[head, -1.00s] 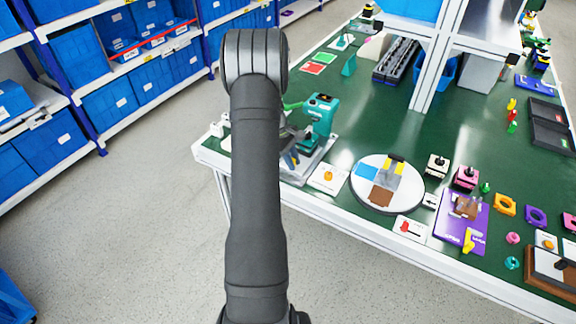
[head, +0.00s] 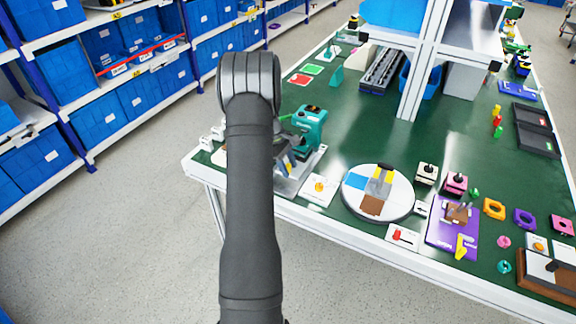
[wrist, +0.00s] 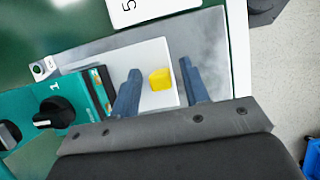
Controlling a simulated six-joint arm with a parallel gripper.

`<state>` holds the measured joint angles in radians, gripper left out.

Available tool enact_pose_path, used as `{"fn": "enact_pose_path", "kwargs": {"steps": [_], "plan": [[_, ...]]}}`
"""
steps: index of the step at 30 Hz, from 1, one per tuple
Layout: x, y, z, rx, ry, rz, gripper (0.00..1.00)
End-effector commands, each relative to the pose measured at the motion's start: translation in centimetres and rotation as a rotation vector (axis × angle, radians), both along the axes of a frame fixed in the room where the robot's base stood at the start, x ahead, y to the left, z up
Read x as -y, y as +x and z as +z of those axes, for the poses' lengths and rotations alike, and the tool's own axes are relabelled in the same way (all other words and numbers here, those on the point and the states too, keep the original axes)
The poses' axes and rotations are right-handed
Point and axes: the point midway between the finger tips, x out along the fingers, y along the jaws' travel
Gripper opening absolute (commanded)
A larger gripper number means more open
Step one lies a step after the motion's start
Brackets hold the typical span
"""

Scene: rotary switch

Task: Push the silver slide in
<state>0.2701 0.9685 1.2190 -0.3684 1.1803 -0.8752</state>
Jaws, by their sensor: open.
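In the wrist view, a silver metal plate (wrist: 205,40) lies beside a teal device (wrist: 75,105) with a black knob (wrist: 52,112) marked 1. A yellow block (wrist: 160,79) sits on a pale square piece (wrist: 152,55) on the plate. I cannot tell for sure which silver part is the slide. My gripper (wrist: 160,72) is open, one blue-grey finger on each side of the yellow block, with gaps visible; contact is not seen. In the head view the teal device (head: 310,125) is at the table's left end, and my arm partly hides it and the gripper.
A white round disc (head: 408,205) with coloured patches and a grey yellow-topped part stands to the right. A white card with an orange knob (head: 319,187) lies between. A white post (head: 420,80) rises behind. Several small fixtures crowd the right side.

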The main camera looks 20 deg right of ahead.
Motion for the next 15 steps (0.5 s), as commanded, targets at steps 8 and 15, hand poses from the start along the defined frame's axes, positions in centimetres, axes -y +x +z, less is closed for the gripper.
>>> {"fn": "enact_pose_path", "kwargs": {"steps": [8, 15], "plan": [[0.0, 0.1, 3.5, 0.005, -0.001, 0.001, 0.42], [2.9, -3.6, 6.9, 0.003, -0.001, -0.004, 0.42]]}}
